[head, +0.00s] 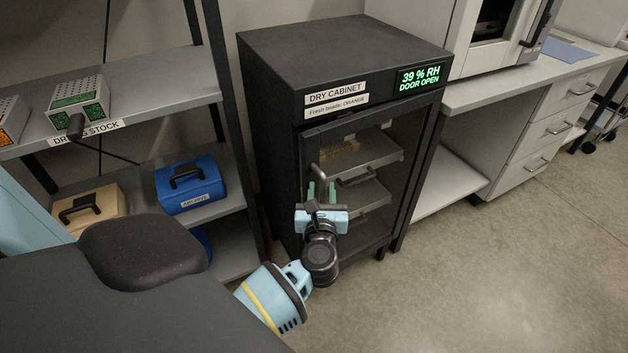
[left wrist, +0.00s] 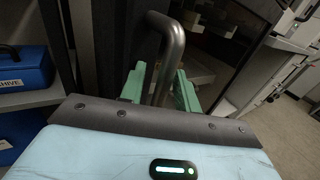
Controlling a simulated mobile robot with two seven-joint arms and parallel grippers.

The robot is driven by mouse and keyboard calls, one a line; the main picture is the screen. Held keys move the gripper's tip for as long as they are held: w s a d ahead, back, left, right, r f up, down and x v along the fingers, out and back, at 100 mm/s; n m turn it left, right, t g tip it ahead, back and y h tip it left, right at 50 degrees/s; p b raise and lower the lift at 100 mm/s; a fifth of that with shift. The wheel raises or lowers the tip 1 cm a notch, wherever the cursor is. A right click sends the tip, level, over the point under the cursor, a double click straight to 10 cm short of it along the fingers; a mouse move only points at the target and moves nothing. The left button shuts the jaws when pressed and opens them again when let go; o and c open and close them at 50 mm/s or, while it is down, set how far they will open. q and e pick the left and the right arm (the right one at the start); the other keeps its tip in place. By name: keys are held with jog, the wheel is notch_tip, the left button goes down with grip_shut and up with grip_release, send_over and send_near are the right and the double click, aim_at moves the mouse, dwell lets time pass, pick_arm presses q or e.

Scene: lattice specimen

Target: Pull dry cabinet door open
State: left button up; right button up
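The dry cabinet (head: 268,120) is a dark box in the middle of the head view. Its glazed door (head: 385,205) stands slightly ajar at its left edge, and the display (head: 420,78) reads "39 % RH DOOR OPEN". The door handle (head: 322,172) is a grey bar, large in the left wrist view (left wrist: 172,55). My left gripper (head: 321,192) is at the handle. Its green fingers stand on either side of the bar, apart from each other, with a little space seen beside it. Whether a finger touches the bar is hard to tell. My right gripper is not in view.
A shelf rack at the left holds a blue archive box (head: 190,184), a tan box (head: 90,204) and perforated metal boxes (head: 75,100). A bench with drawers (head: 545,130) stands at the right. The floor (head: 500,270) before the cabinet and to the right is clear.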

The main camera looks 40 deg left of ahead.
pick_arm(q)
jog(key=shift+a, duration=0.3)
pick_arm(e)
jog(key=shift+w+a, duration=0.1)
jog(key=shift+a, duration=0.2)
pick_arm(q)
jog(key=v, duration=0.8)
jog(key=shift+s, duration=0.5)
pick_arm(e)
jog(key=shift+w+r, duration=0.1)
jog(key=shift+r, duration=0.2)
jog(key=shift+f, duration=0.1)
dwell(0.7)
